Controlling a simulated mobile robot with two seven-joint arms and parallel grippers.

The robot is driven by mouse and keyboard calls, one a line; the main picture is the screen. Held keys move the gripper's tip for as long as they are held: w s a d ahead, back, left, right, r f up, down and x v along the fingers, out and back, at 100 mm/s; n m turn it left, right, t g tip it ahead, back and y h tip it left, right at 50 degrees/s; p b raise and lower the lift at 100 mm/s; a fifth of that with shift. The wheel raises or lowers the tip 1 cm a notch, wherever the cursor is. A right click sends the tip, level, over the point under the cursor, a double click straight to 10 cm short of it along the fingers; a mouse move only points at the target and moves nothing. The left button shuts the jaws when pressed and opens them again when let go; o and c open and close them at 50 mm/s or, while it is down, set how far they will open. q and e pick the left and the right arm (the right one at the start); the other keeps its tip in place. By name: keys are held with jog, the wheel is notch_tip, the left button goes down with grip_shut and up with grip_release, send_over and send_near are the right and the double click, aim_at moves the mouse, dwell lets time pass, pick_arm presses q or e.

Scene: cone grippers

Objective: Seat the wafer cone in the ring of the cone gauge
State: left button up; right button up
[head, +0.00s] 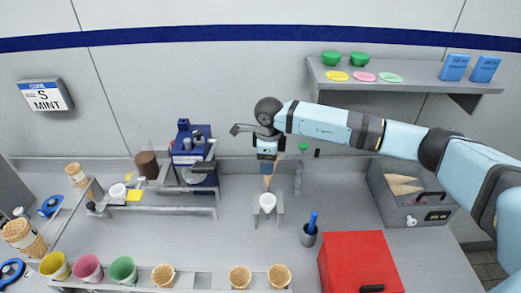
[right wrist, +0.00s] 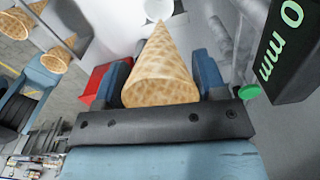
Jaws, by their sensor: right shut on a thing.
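My right gripper (head: 267,170) is shut on a tan wafer cone (head: 268,183) and points down. In the right wrist view the cone (right wrist: 160,75) sits between the two blue fingers, its tip pointing away from the palm. Below it in the head view is a small white cup-like ring (head: 267,203) on a grey stand, which looks like the cone gauge's ring. The cone's tip is over this ring; I cannot tell whether it is inside. A white round edge (right wrist: 158,8) shows beyond the tip. A black display (right wrist: 286,45) reads 0 mm. My left gripper is not in view.
A red box (head: 360,262) and a dark holder with a blue pen (head: 309,236) stand at the front right. A grey bin (head: 412,195) is farther right. A blue machine (head: 194,158) stands left. Coloured cups and wafer cones line the front left. A shelf (head: 400,80) hangs above.

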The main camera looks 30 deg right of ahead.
aim_at(268, 185)
jog(key=shift+s+f, duration=0.2)
jog(key=shift+s, duration=0.2)
jog(key=shift+s+f+b, duration=0.1)
jog(key=shift+f+b, duration=0.2)
jog(key=shift+w+f+b, duration=0.2)
jog(key=shift+f+b, duration=0.35)
jog(key=shift+f, duration=0.95)
jog(key=shift+s+f+b, duration=0.1)
jog(key=shift+f+b, duration=0.35)
jog(key=shift+f, duration=0.45)
jog(key=shift+f+b, duration=0.3)
jog(key=shift+f, duration=0.45)
jog(key=shift+f+b, duration=1.1)
jog(key=shift+f, duration=1.2)
pick_arm(q)
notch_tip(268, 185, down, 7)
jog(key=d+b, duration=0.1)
jog(key=b, duration=0.1)
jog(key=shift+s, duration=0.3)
pick_arm(e)
jog(key=shift+f, duration=1.35)
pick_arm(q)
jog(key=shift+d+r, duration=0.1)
